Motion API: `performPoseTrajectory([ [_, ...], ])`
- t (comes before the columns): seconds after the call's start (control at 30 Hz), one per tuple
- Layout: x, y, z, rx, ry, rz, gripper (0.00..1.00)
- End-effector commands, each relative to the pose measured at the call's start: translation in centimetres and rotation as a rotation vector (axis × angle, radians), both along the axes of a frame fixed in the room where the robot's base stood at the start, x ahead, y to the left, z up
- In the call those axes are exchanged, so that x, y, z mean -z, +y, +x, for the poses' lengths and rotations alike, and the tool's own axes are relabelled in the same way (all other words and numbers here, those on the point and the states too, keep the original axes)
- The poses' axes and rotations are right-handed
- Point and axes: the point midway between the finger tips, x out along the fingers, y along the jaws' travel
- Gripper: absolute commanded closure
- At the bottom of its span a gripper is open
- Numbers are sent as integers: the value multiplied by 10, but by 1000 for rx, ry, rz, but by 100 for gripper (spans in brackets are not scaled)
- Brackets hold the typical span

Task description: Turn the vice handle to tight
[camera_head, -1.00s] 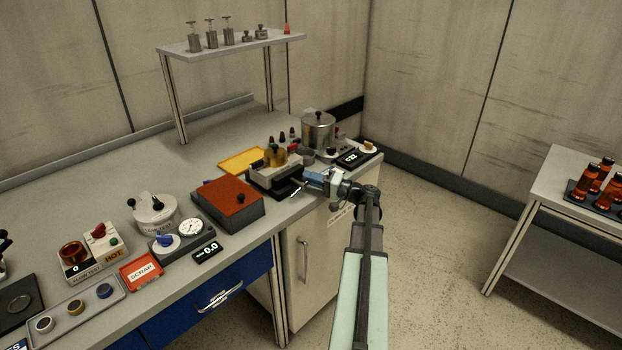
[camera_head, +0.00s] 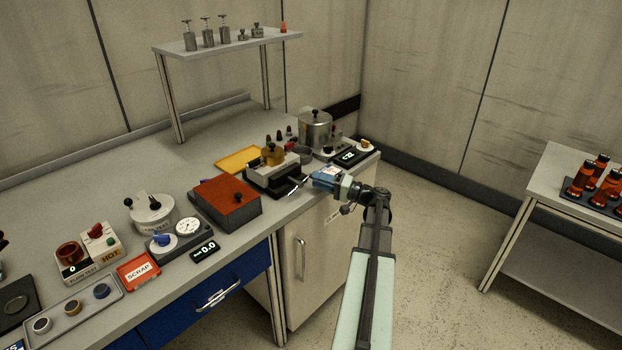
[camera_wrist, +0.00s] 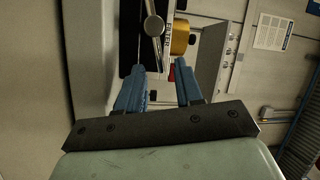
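The vice's silver handle (camera_head: 296,187) sticks out on the side facing my gripper. In the head view my gripper (camera_head: 314,178) is just right of the handle, and contact cannot be told.
A red-topped box (camera_head: 226,201) stands left of the vice, and a yellow tray (camera_head: 239,160) lies behind it. Open floor lies right of the bench.

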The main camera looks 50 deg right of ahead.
Motion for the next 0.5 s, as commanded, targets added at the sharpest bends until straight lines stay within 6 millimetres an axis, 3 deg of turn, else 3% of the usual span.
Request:
performPoseTrajectory([
  [0.2,4,-16,-41,2,0,0,64],
  [0.5,8,-30,-78,0,1,0,64],
])
